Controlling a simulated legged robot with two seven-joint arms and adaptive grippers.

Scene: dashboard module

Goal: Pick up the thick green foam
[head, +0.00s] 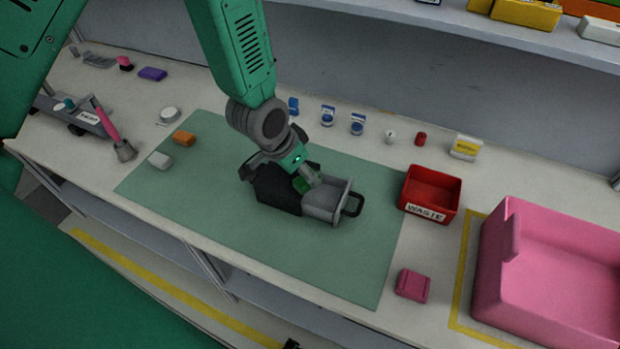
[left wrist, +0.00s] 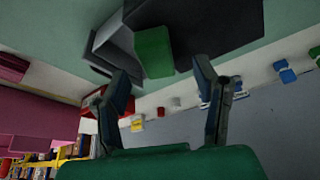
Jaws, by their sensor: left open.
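The thick green foam (head: 301,185) shows as a small green block at the module, by the inner end of the grey drawer (head: 325,203). The black dashboard module (head: 277,190) sits on the green mat (head: 225,215), with the drawer pulled out to the right. In the left wrist view the foam (left wrist: 153,50) lies ahead, between the lines of the two fingers. My left gripper (head: 308,180) is just above the drawer and foam; its fingers (left wrist: 162,72) are spread, with no visible grip on the foam. In the head view the gripper partly hides the foam.
A red waste bin (head: 430,193) stands right of the mat, with a pink bin (head: 550,270) farther right. A pink block (head: 412,285) lies at the mat's front right. An orange block (head: 184,138) and a white block (head: 160,160) lie left. The front mat is clear.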

